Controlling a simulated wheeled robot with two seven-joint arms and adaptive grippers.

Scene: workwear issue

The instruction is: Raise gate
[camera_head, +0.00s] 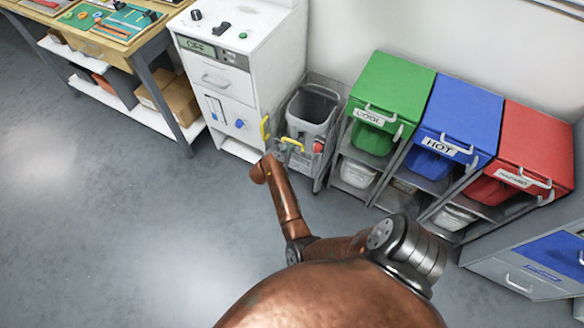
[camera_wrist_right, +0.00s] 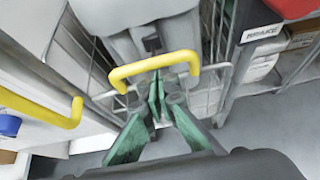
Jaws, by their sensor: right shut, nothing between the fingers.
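A wire-mesh gate (camera_wrist_right: 210,97) with a yellow handle (camera_wrist_right: 155,66) fronts a narrow grey bay. The handle also shows in the head view (camera_head: 293,144), low in front of a grey bin (camera_head: 312,108). The gate looks lowered. My right gripper (camera_wrist_right: 160,88) is shut and empty, its green-sided fingers pointing at the gate just below the handle bar. I cannot tell whether they touch the handle. In the head view my copper right arm reaches toward the bay, and its wrist hides most of the gripper. My left gripper is out of view.
A white machine (camera_head: 230,85) stands left of the bay, with another yellow handle (camera_head: 265,128) on its near edge. Green (camera_head: 390,90), blue (camera_head: 455,120) and red (camera_head: 535,145) lidded bins stand right. A workbench (camera_head: 150,45) is far left. The floor in front is clear.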

